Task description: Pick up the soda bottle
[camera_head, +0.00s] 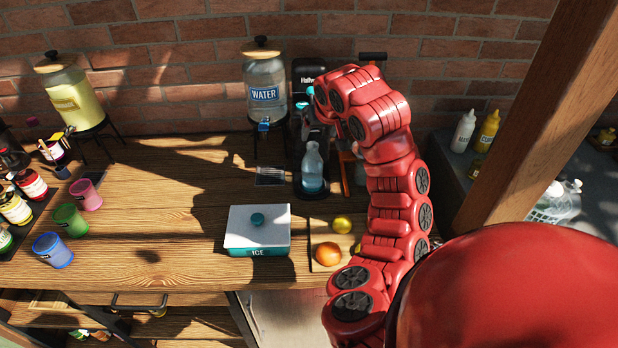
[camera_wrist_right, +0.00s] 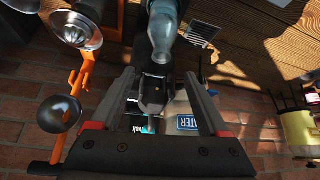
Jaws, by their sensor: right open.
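The soda bottle (camera_head: 313,169) is clear with a bluish tint and stands upright on the base of a dark drink machine (camera_head: 301,72) at the back of the table. In the right wrist view the bottle (camera_wrist_right: 164,28) shows at the top, beyond the fingertips and roughly in line with the gap between them. My right gripper (camera_head: 318,116) is above the bottle near the machine, partly hidden by my red arm in the head view. In the wrist view its fingers (camera_wrist_right: 160,78) are apart, with a dark machine part visible between them. My left gripper is not in view.
A water dispenser (camera_head: 265,88) stands left of the machine. A white ice box (camera_head: 257,229), an orange (camera_head: 328,254) and a lemon (camera_head: 342,225) are in front. Orange-handled tools (camera_wrist_right: 77,80) hang beside the gripper. Cups stand at the left; the middle-left tabletop is clear.

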